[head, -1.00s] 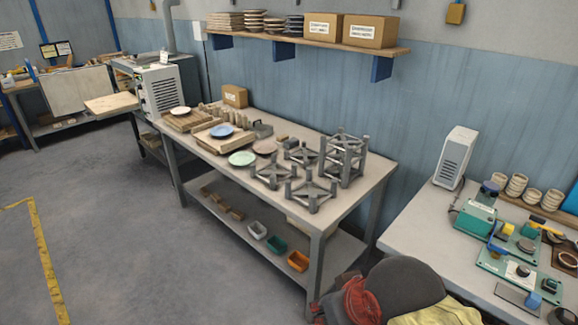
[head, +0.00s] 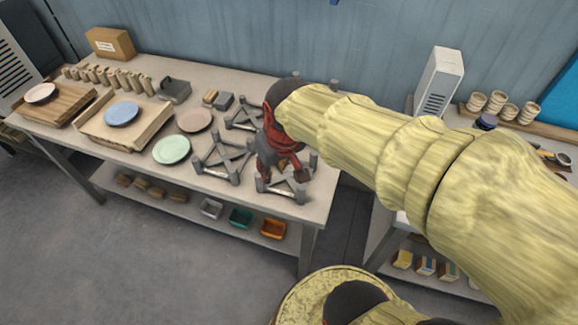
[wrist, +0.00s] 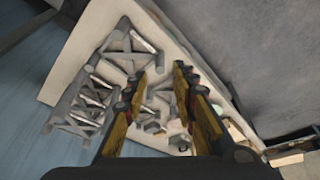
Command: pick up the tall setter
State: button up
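The tall setter, a grey frame with stacked levels and corner posts, stands at the table's back right. In the head view my arm hides most of it, and a post top (head: 334,86) shows above the arm. In the wrist view the tall setter (wrist: 86,108) is left of my fingers, apart from them. My gripper (head: 284,172) is above the right part of the table, pointing down. In the wrist view the gripper (wrist: 156,80) has its fingers spread, with nothing held between them. A low setter (head: 286,188) is partly hidden below it.
Two more low setters (head: 222,160) (head: 243,116) stand left of my gripper. A green plate (head: 172,150), a pinkish plate (head: 195,120) and a blue plate (head: 122,114) lie further left. The blue wall is close behind the table (head: 285,207).

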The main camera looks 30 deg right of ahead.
jog(key=w+d+f+g+p, duration=0.2)
jog(key=w+d+f+p, duration=0.1)
jog(key=w+d+f, duration=0.15)
jog(key=m+g+p, duration=0.1)
jog(key=g+p, duration=0.1)
jog(key=p, duration=0.1)
send_over(292, 183)
jog(key=f, duration=1.4)
jog(key=shift+d+f, duration=0.2)
jog(key=shift+a+f+b, duration=0.15)
jog(key=shift+f+b, duration=0.35)
jog(key=shift+f, duration=2.2)
jog(key=shift+c, duration=0.2)
grip_shut()
jog(key=shift+r, duration=0.1)
